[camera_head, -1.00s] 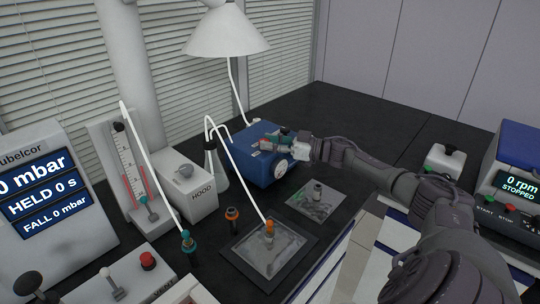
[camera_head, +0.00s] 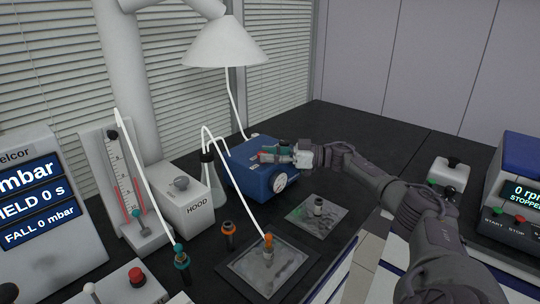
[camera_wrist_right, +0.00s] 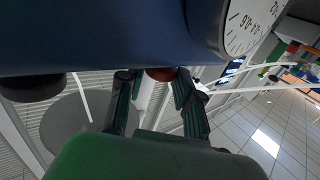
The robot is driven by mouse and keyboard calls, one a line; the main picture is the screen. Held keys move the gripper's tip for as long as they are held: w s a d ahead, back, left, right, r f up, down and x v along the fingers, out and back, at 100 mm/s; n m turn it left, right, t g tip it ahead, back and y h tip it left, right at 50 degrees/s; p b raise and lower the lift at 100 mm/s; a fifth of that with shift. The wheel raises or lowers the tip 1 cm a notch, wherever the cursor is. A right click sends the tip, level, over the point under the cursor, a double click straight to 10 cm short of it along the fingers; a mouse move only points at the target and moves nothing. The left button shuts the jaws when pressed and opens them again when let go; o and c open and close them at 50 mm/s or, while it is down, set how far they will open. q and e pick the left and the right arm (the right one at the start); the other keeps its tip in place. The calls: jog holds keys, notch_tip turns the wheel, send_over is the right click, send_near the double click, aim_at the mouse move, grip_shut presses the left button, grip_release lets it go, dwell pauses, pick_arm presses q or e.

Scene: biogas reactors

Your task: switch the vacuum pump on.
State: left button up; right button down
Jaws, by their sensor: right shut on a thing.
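The vacuum pump is a blue box (camera_head: 250,181) with a round white gauge (camera_head: 279,183), standing at the back middle of the bench. My right gripper (camera_head: 267,156) reaches over its top from the right. In the right wrist view, the blue pump body (camera_wrist_right: 110,35) and gauge (camera_wrist_right: 250,25) fill the top. A small red knob (camera_wrist_right: 160,74) sits between my right fingertips (camera_wrist_right: 156,80), and the gripper is shut on it. The fingers partly hide the knob, so I cannot tell its position. My left gripper is not in view.
A white HOOD box (camera_head: 185,205), a glass flask (camera_head: 212,180) and white tubing stand left of the pump. In front are a tray (camera_head: 240,284) with an orange-capped fitting, a small plate (camera_head: 332,222) and a black-and-orange fitting (camera_head: 229,236). A lamp (camera_head: 225,42) hangs behind.

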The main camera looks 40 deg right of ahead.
jog(key=c, duration=0.8)
grip_release()
jog(key=v, duration=1.2)
jog(key=shift+f, duration=0.15)
